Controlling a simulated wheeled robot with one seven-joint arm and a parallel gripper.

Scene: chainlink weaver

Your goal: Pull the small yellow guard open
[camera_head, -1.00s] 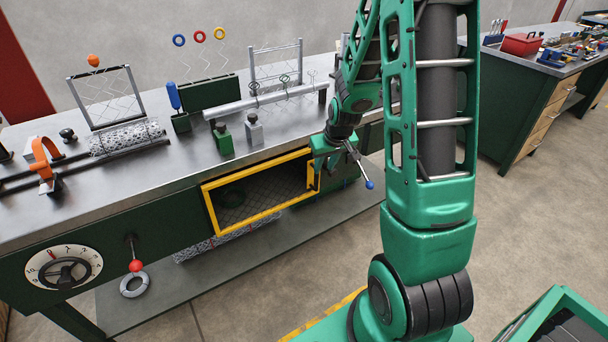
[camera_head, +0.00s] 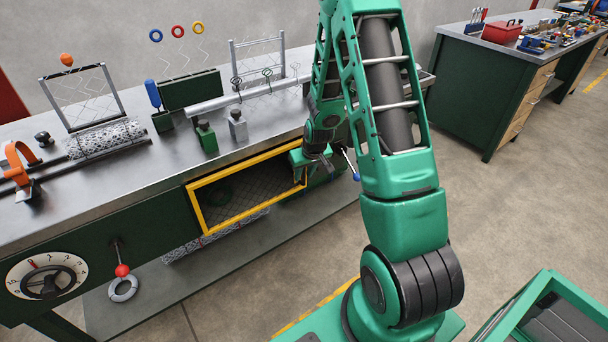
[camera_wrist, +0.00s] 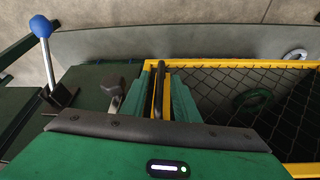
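The small yellow guard (camera_head: 240,165) is a yellow frame with dark mesh on the green bench front, lying flush over its opening. In the wrist view, the guard (camera_wrist: 240,64) fills the right side, and a dark upright handle (camera_wrist: 158,88) stands by its left bar. My gripper (camera_head: 304,160) is at the guard's right end in the head view. In the wrist view, my gripper (camera_wrist: 160,78) has one green finger on each side of the handle, with gaps visible. Contact with the handle cannot be made out.
A blue-knobbed lever (camera_wrist: 41,27) and a dark grey knob (camera_wrist: 113,84) stand left of the fingers in the wrist view. A dial (camera_head: 47,275) and a red-ball pull with a ring (camera_head: 123,271) are on the bench front. The floor before the bench is clear.

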